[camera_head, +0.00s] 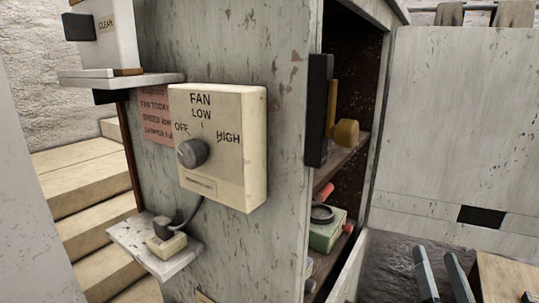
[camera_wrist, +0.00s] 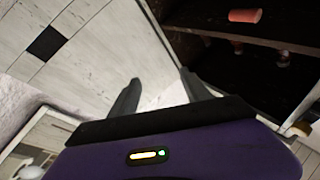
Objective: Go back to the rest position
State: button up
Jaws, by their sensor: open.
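My gripper (camera_head: 443,276) shows at the bottom right of the head view, with its two grey fingers apart and nothing between them. In the wrist view my gripper (camera_wrist: 160,90) also has its fingers spread and empty, pointing toward a pale panel. It is clear of the cabinet and of the fan control box. The cream fan control box (camera_head: 251,155) is fixed to the side of the grey cabinet (camera_head: 285,200). Its round grey knob (camera_head: 193,153) sits near the OFF mark at the left of the dial.
The cabinet's open front shows shelves with a green box (camera_head: 326,232). A small shelf holds a plug block (camera_head: 166,246). Steps rise at the left. A pale panel (camera_head: 460,110) stands at right.

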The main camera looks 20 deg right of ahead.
jog(key=s+a+f+n+g+y, duration=0.1)
jog(key=s+a+f+n+y, duration=0.2)
jog(key=s+a+f, duration=0.2)
jog(key=s+a+f+n+g+y, duration=0.2)
jog(key=s+a+f, duration=0.3)
jog(key=s+a, duration=0.5)
jog(key=s+a+f+n+g+y, duration=0.2)
jog(key=s+a+f+n+y, duration=0.2)
jog(key=s, duration=0.6)
jog(key=a+f+y, duration=0.1)
jog(key=a+f, duration=0.1)
jog(key=a, duration=0.1)
jog(key=shift+s+a, duration=0.25)
jog(key=shift+s, duration=0.15)
